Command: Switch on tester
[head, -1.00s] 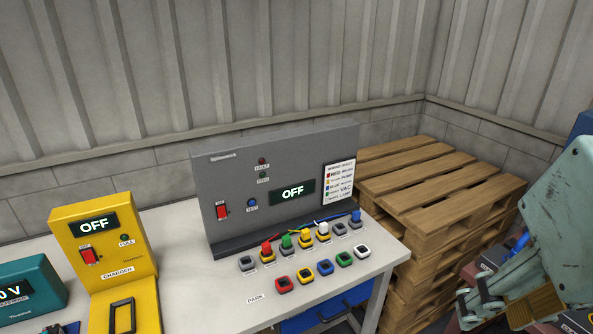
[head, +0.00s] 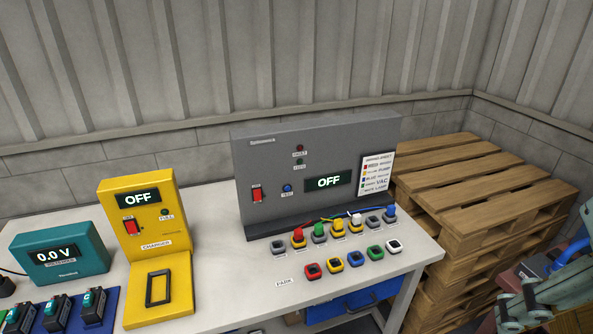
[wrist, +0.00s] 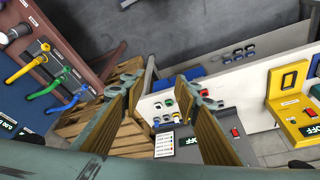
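The tester is a grey upright panel (head: 217,0) at the back of the white bench; its face (head: 330,150) has a lit display (head: 330,182) reading OFF. A red rocker switch (head: 256,194) is at its lower left, with a blue test button (head: 287,188) beside it. In the wrist view the tester (wrist: 205,125) shows upside down beyond my right finger, with its red switch (wrist: 235,132) visible. My gripper (wrist: 155,85) is open and empty, apart from the tester. In the head view my arm is at the lower right edge.
A yellow charger (head: 140,215) reading OFF and a teal meter (head: 60,253) reading 0.0 V stand left of the tester. Coloured plugs and sockets (head: 345,258) sit before it. Stacked pallets (head: 465,190) are to the right.

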